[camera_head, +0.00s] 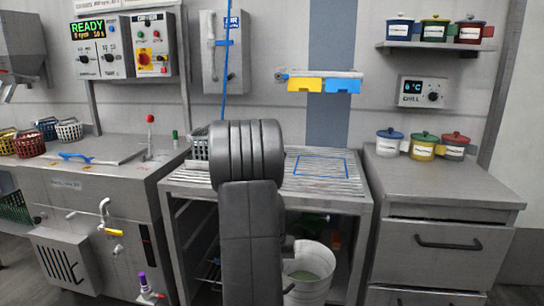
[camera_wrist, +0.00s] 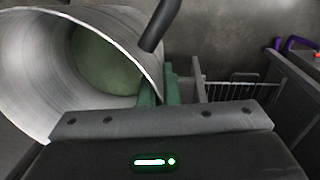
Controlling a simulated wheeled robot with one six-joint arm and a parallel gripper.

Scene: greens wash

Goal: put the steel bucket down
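The steel bucket (camera_head: 306,292) shows low in the head view, in front of the slatted rack's lower part and partly behind my arm. Its inside looks pale green. In the wrist view the bucket (camera_wrist: 40,75) fills the left side, its open mouth facing the camera and a green surface deep inside. My gripper (camera_wrist: 160,88) has its green fingers on either side of the bucket's wall at the rim, one inside and one outside, and is shut on it. In the head view my arm hides the gripper. What lies under the bucket is hidden.
The slatted rack (camera_head: 340,187) with a blue outlined square (camera_head: 321,166) stands behind the bucket. A drawer cabinet (camera_head: 435,190) is at right, a wash unit (camera_head: 95,195) at left. In the wrist view a wire basket (camera_wrist: 232,90) and a dark bar (camera_wrist: 160,25) are near.

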